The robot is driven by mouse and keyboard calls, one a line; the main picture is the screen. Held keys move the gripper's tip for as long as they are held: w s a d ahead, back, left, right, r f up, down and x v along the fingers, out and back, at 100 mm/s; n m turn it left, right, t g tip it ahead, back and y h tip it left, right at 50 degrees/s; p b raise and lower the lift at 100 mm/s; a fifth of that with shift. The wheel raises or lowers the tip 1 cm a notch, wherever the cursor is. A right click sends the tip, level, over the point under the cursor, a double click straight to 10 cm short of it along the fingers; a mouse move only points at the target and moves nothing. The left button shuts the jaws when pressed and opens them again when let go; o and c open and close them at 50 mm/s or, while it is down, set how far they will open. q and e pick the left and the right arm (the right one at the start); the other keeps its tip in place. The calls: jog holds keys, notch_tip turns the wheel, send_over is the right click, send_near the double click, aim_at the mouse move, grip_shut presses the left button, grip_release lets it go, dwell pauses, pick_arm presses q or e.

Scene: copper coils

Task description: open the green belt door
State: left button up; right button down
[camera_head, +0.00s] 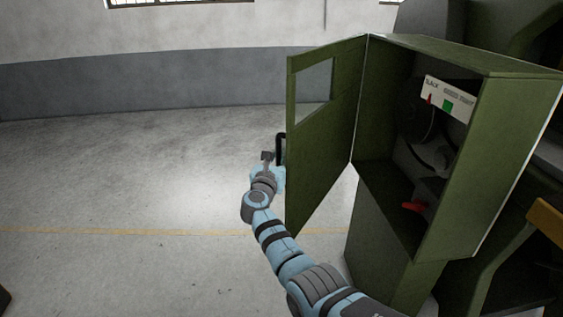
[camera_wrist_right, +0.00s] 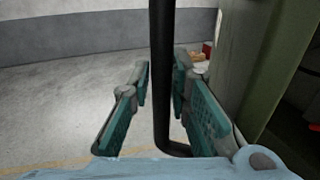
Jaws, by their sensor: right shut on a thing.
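The green belt door (camera_head: 330,125) stands wide open, swung out to the left of its green cabinet (camera_head: 535,110). It has a window cut-out near the top. Its black handle (camera_head: 280,150) is on the outer face near the free edge. My right gripper (camera_head: 272,161) is at the handle, partly hidden behind the wrist. In the right wrist view, the black handle bar (camera_wrist_right: 162,50) runs between the teal finger pads of my right gripper (camera_wrist_right: 161,78), which is shut on it. My left gripper is in neither view.
Inside the cabinet are a white label panel (camera_head: 448,98) with a green square, dark machinery and a red part (camera_head: 413,207). Open grey floor (camera_head: 130,180) with a yellow line lies left of the door. A grey wall (camera_head: 140,85) stands behind.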

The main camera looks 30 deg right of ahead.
jog(key=shift+w+a+r, duration=0.15)
jog(key=shift+r, duration=0.1)
jog(key=c, duration=1.8)
grip_release()
jog(key=shift+o, duration=1.2)
jog(key=shift+w+f, duration=0.1)
jog(key=shift+d+f, duration=0.15)
jog(key=shift+d, duration=0.05)
jog(key=v, duration=0.7)
jog(key=shift+s+a, duration=0.25)
jog(key=shift+c, duration=0.5)
